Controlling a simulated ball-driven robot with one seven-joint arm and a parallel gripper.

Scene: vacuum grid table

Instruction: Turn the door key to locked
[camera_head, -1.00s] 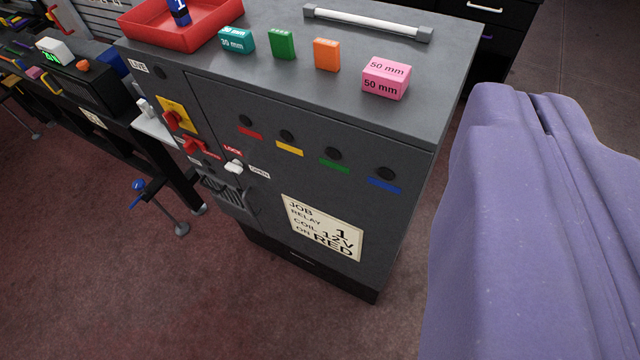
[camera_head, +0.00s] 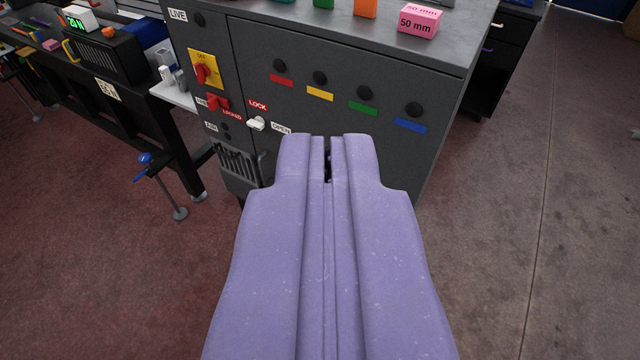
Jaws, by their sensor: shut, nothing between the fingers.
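The door key (camera_head: 256,123) is a small white handle on the dark grey cabinet's door. A red LOCK label (camera_head: 258,105) is just above it and a white OPEN label (camera_head: 281,128) is to its right. The key appears to point toward the OPEN side, but it is small. My gripper (camera_head: 327,140), purple, is shut and empty, in front of the cabinet. Its tips appear below and to the right of the key, apart from it. The gripper hides the lower part of the door and the job card.
A red switch on a yellow plate (camera_head: 203,70) and a red handle (camera_head: 217,102) are left of the key. Coloured labels under black sockets line the door. A pink block (camera_head: 418,20) stands on top. A black bench (camera_head: 105,70) stands left; floor is clear right.

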